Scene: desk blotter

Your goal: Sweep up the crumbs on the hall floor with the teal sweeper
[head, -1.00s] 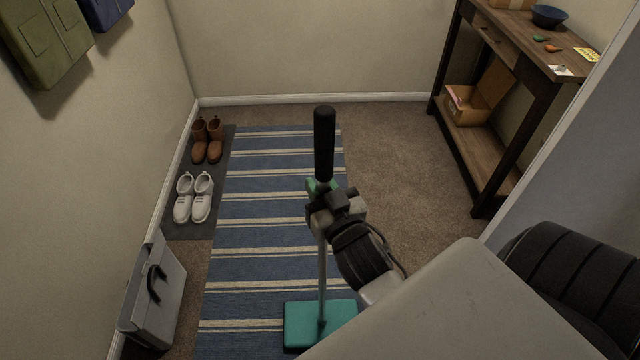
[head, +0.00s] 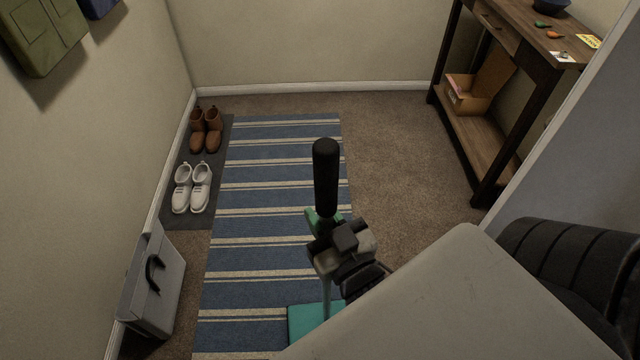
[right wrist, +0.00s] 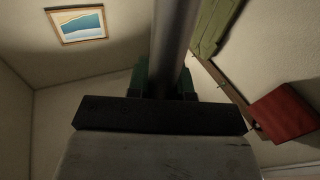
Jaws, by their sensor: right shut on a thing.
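The teal sweeper stands nearly upright over the striped rug, with its black grip (head: 326,178) at the top. Its teal head (head: 305,322) is low in the head view, partly hidden behind my arm. My right gripper (head: 326,224) is shut on the sweeper's handle just below the black grip. The right wrist view shows the grey shaft (right wrist: 174,45) rising from between the fingers. No crumbs can be made out on the visible floor. My left gripper is not in view.
The striped rug (head: 270,177) covers the middle floor, with bare carpet (head: 400,155) to its right. White shoes (head: 191,188), brown boots (head: 206,130) and a grey case (head: 155,285) line the left wall. A wooden console table (head: 520,45) stands at right, a cardboard box (head: 470,95) on its shelf.

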